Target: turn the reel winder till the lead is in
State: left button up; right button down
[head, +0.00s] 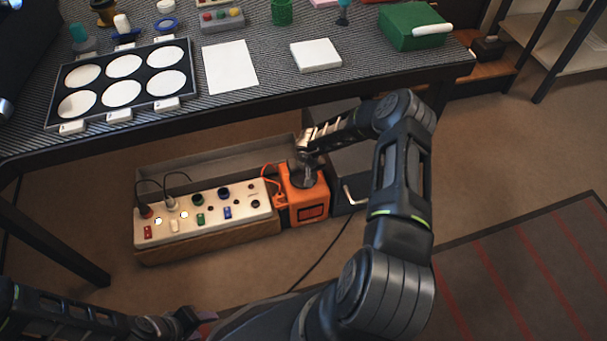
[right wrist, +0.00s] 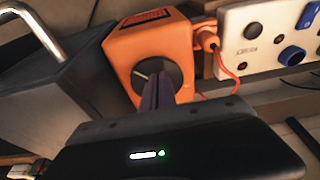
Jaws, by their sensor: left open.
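The reel winder appears to be an orange box (head: 309,203) with a dark window in its front, standing on the floor under the bench. A round black knob (right wrist: 178,72) sits on it. My right gripper (head: 306,160) reaches down onto the knob. In the right wrist view its purple fingers (right wrist: 161,92) are close together at the knob, shut on it; the exact contact is partly hidden. An orange lead (right wrist: 229,72) with an orange plug (right wrist: 207,38) shows beside the box, close to the white panel. My left gripper (head: 200,318) is open and empty at the bottom left, away from the winder.
A white socket panel (head: 240,205) with coloured plugs and switches stands left of the box. A dark grey box with a silver bent handle (head: 348,194) stands right. A black cable (head: 322,252) crosses the floor. The bench edge (head: 240,104) is above.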

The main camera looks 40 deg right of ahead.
jog(key=shift+w+a, duration=0.1)
jog(key=shift+w, duration=0.15)
dwell(0.3)
jog(key=shift+r, duration=0.1)
jog(key=shift+s+a+p, duration=0.1)
jog(key=shift+s+p, duration=0.05)
jog(key=shift+p, duration=0.15)
jog(key=shift+s+a, duration=0.15)
jog(key=shift+s, duration=0.05)
